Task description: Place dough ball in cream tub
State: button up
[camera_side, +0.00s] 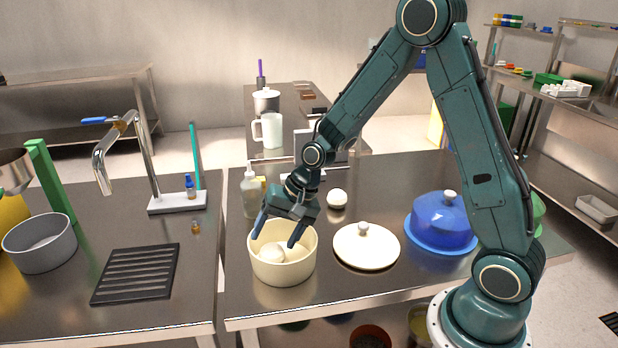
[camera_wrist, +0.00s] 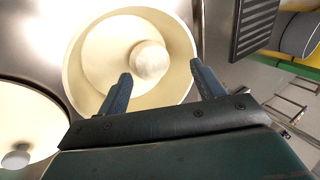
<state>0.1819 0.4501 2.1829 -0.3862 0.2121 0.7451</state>
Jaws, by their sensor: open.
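A cream tub (camera_side: 283,272) stands upright near the front left of the right-hand steel table. A white dough ball (camera_side: 272,253) lies inside it on the bottom. In the wrist view the dough ball (camera_wrist: 150,61) sits in the tub (camera_wrist: 75,75), off its centre and near the wall. My gripper (camera_side: 277,234) is over the tub with its two blue fingers spread and empty. In the wrist view the gripper's fingers (camera_wrist: 162,82) point toward the tub, with the ball showing beyond the gap between them. A second white ball (camera_side: 337,199) rests on the table behind the tub.
A cream lid (camera_side: 366,246) with a knob lies right of the tub. A blue domed lid (camera_side: 441,222) stands farther right. A clear bottle (camera_side: 250,192) stands behind the tub. A black grate (camera_side: 137,273) and a grey pot (camera_side: 40,243) are on the left table.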

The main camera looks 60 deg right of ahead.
jog(key=v, duration=1.1)
jog(key=shift+r, duration=0.2)
jog(key=shift+s+r, duration=0.1)
jog(key=shift+s, duration=0.1)
jog(key=s+r+n+h, duration=0.1)
jog(key=s+r+n, duration=0.2)
jog(key=s, duration=0.4)
jog(key=s+a+r+n+t+h, duration=0.1)
jog(key=s+r+n, duration=0.2)
jog(key=s, duration=0.3)
jog(key=s+r+n+h, duration=0.1)
jog(key=s+r+n, duration=0.2)
jog(key=s, duration=0.4)
jog(key=shift+s+a+r+t+h, duration=0.2)
jog(key=shift+s+r+t+h, duration=0.15)
jog(key=shift+t+h, duration=0.05)
